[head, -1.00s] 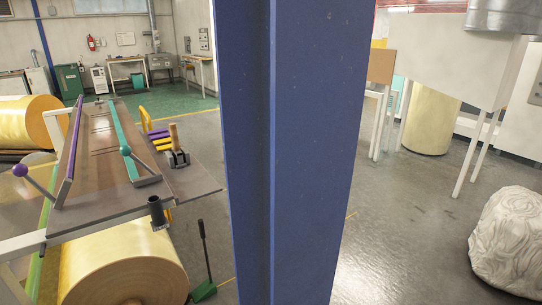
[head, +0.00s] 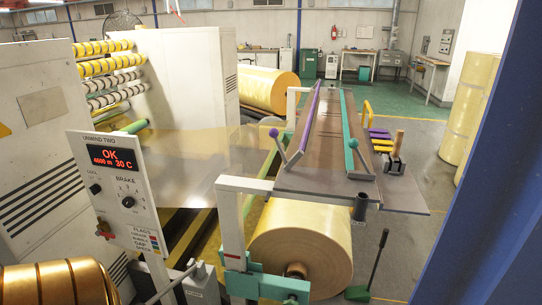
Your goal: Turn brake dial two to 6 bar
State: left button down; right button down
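A white control panel (head: 117,190) labelled "UNWIND TWO" stands at the left of the head view, tilted slightly. Its red display (head: 112,159) reads OK, 4600 m and 30 C. Below the word BRAKE is a black dial (head: 128,201) with marks around it; its setting is too small to read. Neither of my grippers shows in the view.
A large yellow roll (head: 303,245) hangs under a splicing table (head: 327,150) right of the panel. A copper-coloured roll (head: 58,285) is at bottom left. A blue column (head: 490,190) fills the right edge. Grey floor shows between table and column.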

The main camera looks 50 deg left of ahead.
aim_at(128, 202)
jog(key=u, duration=2.55)
